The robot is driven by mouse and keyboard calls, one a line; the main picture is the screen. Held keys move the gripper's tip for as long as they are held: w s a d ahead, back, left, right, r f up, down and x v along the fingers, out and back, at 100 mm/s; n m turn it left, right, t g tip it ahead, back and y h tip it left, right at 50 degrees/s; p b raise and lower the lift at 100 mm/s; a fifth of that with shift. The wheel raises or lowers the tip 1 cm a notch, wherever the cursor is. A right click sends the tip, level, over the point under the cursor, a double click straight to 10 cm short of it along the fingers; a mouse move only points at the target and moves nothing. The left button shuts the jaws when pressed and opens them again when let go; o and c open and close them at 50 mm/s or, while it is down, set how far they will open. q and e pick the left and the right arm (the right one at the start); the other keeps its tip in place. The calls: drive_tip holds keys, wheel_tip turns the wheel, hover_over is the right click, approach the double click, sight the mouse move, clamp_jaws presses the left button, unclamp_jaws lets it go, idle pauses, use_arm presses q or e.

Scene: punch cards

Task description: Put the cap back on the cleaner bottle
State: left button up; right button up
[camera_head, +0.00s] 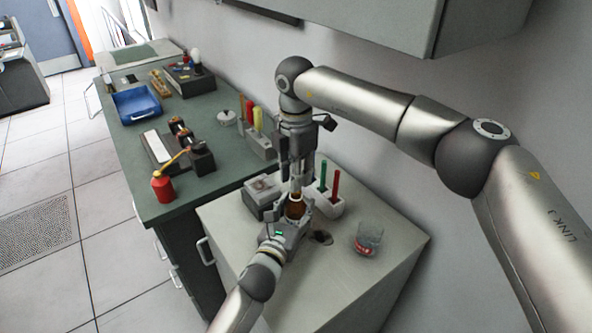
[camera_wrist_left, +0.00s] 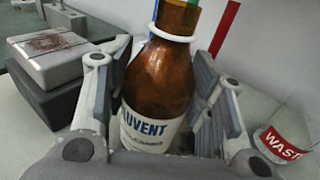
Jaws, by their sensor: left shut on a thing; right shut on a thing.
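The cleaner bottle is brown glass with a white label; it stands upright in the left wrist view (camera_wrist_left: 160,80) and shows small in the head view (camera_head: 295,209). My left gripper (camera_head: 291,220) is shut around its body, a finger on each side. A pale ring circles its neck. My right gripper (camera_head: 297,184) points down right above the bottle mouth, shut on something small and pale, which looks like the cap. The fingers hide most of it.
A glass beaker with a red waste label (camera_head: 369,238) stands to the right on the pale cabinet top. A white holder with red and green sticks (camera_head: 328,205) and a grey block (camera_head: 262,192) stand close behind the bottle. A red oil can (camera_head: 163,187) is on the green bench.

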sight(296, 212)
drive_tip(key=shift+f, duration=0.25)
idle(0.3)
drive_tip(key=shift+f, duration=0.8)
drive_tip(key=shift+f, duration=0.6)
drive_tip(key=m, duration=1.3)
drive_tip(key=o, duration=0.7)
drive_tip(key=shift+c, duration=0.2)
